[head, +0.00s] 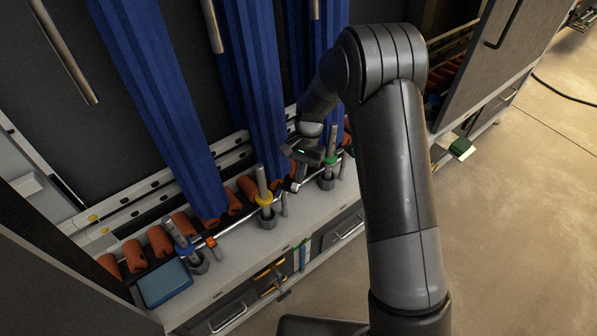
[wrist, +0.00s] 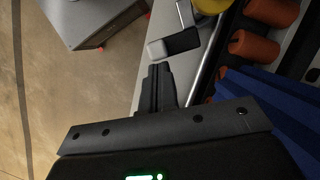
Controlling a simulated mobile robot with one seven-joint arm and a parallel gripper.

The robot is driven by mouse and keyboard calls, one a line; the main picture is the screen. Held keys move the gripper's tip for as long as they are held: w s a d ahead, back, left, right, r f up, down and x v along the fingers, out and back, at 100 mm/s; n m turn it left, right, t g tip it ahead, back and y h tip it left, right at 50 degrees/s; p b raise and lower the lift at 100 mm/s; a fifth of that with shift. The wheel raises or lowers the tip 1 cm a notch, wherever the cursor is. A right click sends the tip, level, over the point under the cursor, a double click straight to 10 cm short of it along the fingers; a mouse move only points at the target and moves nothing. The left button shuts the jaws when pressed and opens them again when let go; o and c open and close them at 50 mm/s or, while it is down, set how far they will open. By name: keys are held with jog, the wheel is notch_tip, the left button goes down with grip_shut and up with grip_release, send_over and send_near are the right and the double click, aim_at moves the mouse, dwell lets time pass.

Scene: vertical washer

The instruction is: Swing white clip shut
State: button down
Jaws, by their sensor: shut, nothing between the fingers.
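The white clip (wrist: 157,49) shows in the wrist view as a small pale block on the end of a dark piece, beside the metal rod (wrist: 207,68). My gripper (wrist: 159,70) is shut and empty, its fingertips just below the clip in the picture. I cannot tell whether they touch it. In the head view my gripper (head: 299,180) is low over the rod, between the yellow-collared post (head: 264,199) and the green-collared post (head: 329,160). The clip is small there and partly hidden by my gripper. I cannot tell the clip's exact angle.
Blue hanging strips (head: 255,90) stand just behind the rod. Several orange rollers (head: 160,241) line the grey ledge. An orange clip (head: 211,242) and a blue box (head: 164,283) are further left. The floor (head: 520,220) at right is mostly open.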

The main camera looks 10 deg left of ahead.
jog(key=m, duration=0.1)
jog(key=s+m+y, duration=0.1)
jog(key=m, duration=0.1)
jog(key=s+m, duration=0.1)
jog(key=m, duration=0.1)
jog(key=shift+s+d+t+y, duration=0.1)
jog(key=shift+d+t+y, duration=0.2)
jog(key=shift+t, duration=0.1)
jog(key=shift+a, duration=0.2)
jog(key=shift+w+a, duration=0.45)
jog(key=shift+w, duration=0.1)
jog(key=w+d+r, duration=0.4)
jog(key=w+r, duration=0.2)
jog(key=r, duration=0.3)
jog(key=shift+d+r, duration=0.15)
jog(key=shift+d, duration=0.2)
